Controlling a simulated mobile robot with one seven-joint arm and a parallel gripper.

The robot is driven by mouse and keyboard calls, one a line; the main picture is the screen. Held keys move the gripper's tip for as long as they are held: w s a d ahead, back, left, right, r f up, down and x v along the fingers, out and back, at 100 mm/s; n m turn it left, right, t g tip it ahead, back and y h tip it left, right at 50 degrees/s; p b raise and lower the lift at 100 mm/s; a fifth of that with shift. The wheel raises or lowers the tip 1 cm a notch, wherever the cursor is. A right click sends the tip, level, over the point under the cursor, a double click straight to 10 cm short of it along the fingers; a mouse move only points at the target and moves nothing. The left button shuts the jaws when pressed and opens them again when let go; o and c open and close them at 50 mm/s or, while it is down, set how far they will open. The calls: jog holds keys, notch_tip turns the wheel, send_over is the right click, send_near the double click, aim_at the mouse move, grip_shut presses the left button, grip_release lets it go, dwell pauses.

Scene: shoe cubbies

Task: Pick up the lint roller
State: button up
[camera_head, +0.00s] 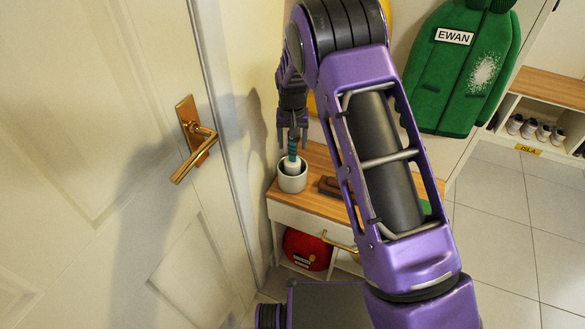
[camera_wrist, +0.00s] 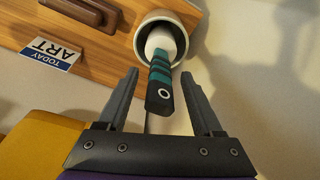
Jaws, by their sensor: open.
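The lint roller (camera_head: 292,148) stands handle up in a light round cup (camera_head: 292,180) on the wooden shelf top. In the wrist view the roller's dark handle with teal bands (camera_wrist: 160,80) points toward my gripper, and its white head sits inside the cup (camera_wrist: 139,39). My gripper (camera_head: 292,138) is above the cup, pointing down. It is open, and in the wrist view its two fingers (camera_wrist: 160,78) lie on either side of the handle. I cannot tell whether either finger touches it.
A brown brush-like object (camera_head: 329,187) lies on the wooden top (camera_head: 315,156), right of the cup. A "TODAY ART" card (camera_wrist: 52,53) lies near it. A door with a brass handle (camera_head: 196,145) stands at left. A green coat (camera_head: 462,70) hangs at right.

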jog(key=shift+w+f, duration=0.15)
jog(key=shift+f, duration=0.8)
grip_shut()
dwell(0.7)
